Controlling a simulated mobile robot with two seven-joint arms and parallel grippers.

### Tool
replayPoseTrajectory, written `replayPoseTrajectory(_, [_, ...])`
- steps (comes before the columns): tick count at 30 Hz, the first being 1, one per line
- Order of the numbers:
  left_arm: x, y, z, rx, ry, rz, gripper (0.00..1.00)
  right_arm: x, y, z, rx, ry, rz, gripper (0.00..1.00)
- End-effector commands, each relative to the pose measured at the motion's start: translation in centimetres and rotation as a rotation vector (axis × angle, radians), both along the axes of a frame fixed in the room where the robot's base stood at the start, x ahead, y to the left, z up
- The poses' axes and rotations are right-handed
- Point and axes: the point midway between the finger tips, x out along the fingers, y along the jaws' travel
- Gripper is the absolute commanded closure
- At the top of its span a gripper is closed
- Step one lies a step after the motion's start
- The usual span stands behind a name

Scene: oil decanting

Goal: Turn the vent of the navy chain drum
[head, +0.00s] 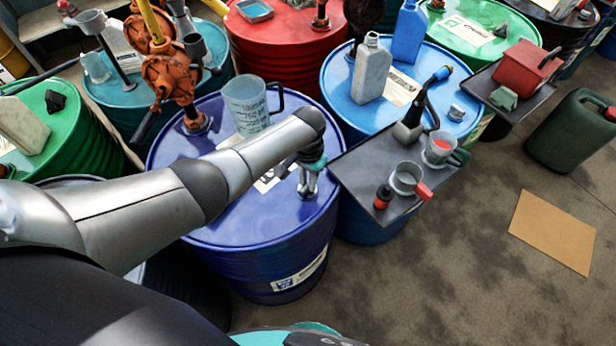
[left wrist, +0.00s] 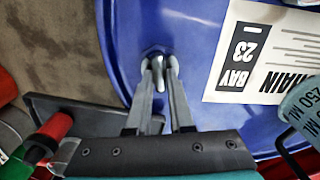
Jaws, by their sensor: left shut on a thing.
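The navy chain drum (head: 262,228) stands upright in the middle of the head view, with a white label on its front. Its blue lid (left wrist: 190,28) fills much of the left wrist view, with a label reading "BAY 23" and part of "CHAIN". My left gripper (head: 308,188) reaches down to the lid near its right edge. In the left wrist view its two fingers (left wrist: 160,78) are shut on the small grey metal vent (left wrist: 157,67), one on each side. The fingers hide part of the vent. My right gripper is not in view.
A clear measuring jug (head: 247,108) and an orange pump (head: 168,78) stand at the lid's back. A dark shelf (head: 365,170) with cups and a red-capped bottle (head: 383,197) sits close right of the gripper. The floor at right is open around a cardboard sheet (head: 552,232).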

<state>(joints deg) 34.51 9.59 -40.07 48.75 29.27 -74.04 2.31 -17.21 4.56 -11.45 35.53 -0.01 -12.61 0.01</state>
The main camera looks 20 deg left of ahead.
Motion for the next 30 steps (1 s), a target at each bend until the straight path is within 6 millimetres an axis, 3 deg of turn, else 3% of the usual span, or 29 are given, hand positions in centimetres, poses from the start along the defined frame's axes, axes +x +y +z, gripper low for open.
replayPoseTrajectory(19, [0.09,-0.04,0.06,-0.002,-0.002,0.057,1.00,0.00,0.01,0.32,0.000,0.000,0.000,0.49])
replayPoseTrajectory(20, [0.10,-0.05,0.06,-0.002,-0.002,0.057,0.79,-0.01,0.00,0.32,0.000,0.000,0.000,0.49])
replayPoseTrajectory(27, [0.08,-0.02,0.05,-0.002,-0.002,0.055,0.52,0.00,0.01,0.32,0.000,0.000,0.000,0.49])
replayPoseTrajectory(30, [0.06,0.00,0.04,-0.001,-0.002,0.054,0.50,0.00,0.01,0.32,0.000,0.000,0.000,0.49])
